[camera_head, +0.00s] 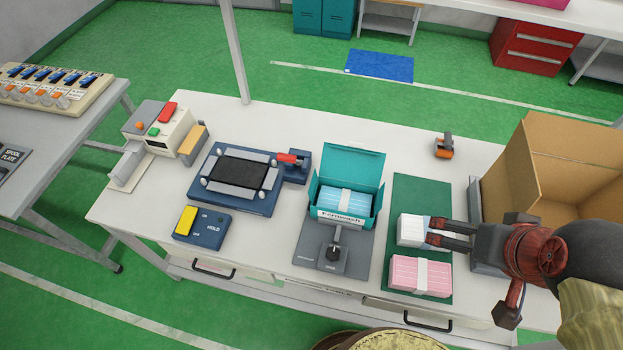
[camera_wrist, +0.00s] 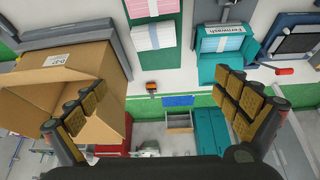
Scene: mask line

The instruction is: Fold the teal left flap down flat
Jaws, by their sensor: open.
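The teal carton (camera_head: 372,208) stands open on the grey stand, with a light-blue bundle inside. Its left flap (camera_head: 314,188) stands upright at the left side, and its large back lid (camera_head: 353,164) is raised. The carton also shows in the wrist view (camera_wrist: 207,72), upside down near the right finger. My gripper (camera_head: 430,231) is open and empty, to the right of the carton. In the head view its fingers overlap the blue-and-white bundle (camera_head: 408,230); the wrist view (camera_wrist: 160,100) shows nothing between the fingers.
A pink bundle (camera_head: 420,275) lies on the green mat (camera_head: 424,188). A cardboard box (camera_head: 570,160) stands at the right. A black-topped blue fixture (camera_head: 236,198) and a HOLD switch box (camera_head: 202,228) are left of the carton. A small orange-black item (camera_head: 444,146) sits at the back.

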